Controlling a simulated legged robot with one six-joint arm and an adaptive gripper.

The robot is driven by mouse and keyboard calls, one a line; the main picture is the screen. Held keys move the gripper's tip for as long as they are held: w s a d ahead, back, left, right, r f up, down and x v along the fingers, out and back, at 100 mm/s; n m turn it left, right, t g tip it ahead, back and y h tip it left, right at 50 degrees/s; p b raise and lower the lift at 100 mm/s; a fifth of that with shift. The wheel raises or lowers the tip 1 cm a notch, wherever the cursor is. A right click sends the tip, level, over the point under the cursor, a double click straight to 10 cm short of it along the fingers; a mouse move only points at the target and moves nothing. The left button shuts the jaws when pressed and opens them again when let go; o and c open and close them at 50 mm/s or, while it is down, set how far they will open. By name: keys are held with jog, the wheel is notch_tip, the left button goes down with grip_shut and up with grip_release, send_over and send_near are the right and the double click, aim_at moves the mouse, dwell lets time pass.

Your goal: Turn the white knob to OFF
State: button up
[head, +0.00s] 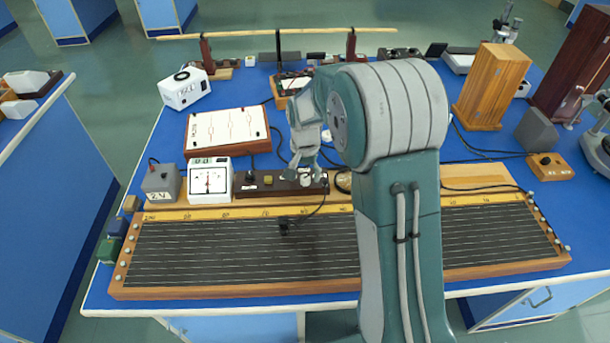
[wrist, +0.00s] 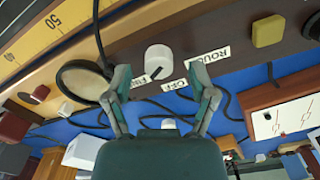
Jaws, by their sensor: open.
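The white knob (wrist: 158,60) sits on a dark brown strip, with labels FINE (wrist: 143,84), OFF (wrist: 174,85) and ROUGH (wrist: 209,54) around it. A small dark mark on the knob's lower edge in the wrist view faces the FINE and OFF side; its exact setting is hard to tell. My gripper (wrist: 158,72) is open, its two fingers apart on either side of the knob, with no clear contact. In the head view my gripper (head: 305,162) reaches down over the right end of the brown strip (head: 255,184), partly hiding the knob.
A yellow-olive button (wrist: 268,31) stands on the same strip. A white meter (head: 210,181) and grey box (head: 161,184) stand left. Loose black cables lie behind.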

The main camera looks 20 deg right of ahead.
jog(key=shift+f, duration=0.5)
grip_shut()
jog(key=shift+n, duration=0.3)
jog(key=n, duration=1.1)
dwell(0.5)
